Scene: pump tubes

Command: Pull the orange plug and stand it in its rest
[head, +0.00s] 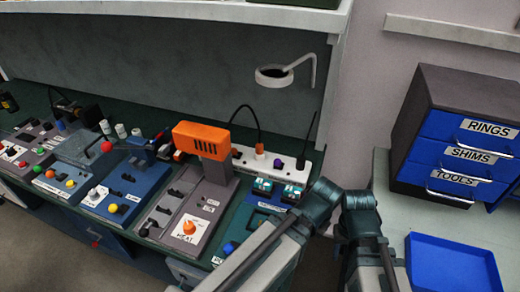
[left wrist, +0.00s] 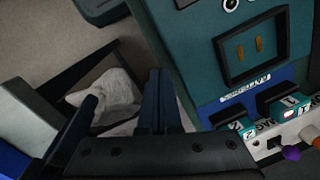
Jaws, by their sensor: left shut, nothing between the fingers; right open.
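The orange plug (head: 260,152) sits in the white power strip (head: 302,176) at the back of the bench, with a black cable rising from it. A purple plug (head: 279,163) is beside it. In the left wrist view, the orange plug (left wrist: 316,143) is cut by the right edge. My left gripper (left wrist: 159,88) is shut and empty, with its fingers side by side, apart from the plug. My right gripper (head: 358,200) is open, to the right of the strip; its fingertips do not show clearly. I cannot tell which thing is the plug's rest.
An orange-topped device (head: 203,138) stands left of the strip. A teal panel (left wrist: 205,60) carries a black frame with two brass pieces. A white ring on a bent arm (head: 274,76) is above. A blue tray (head: 455,265) and drawer cabinet (head: 450,125) are right.

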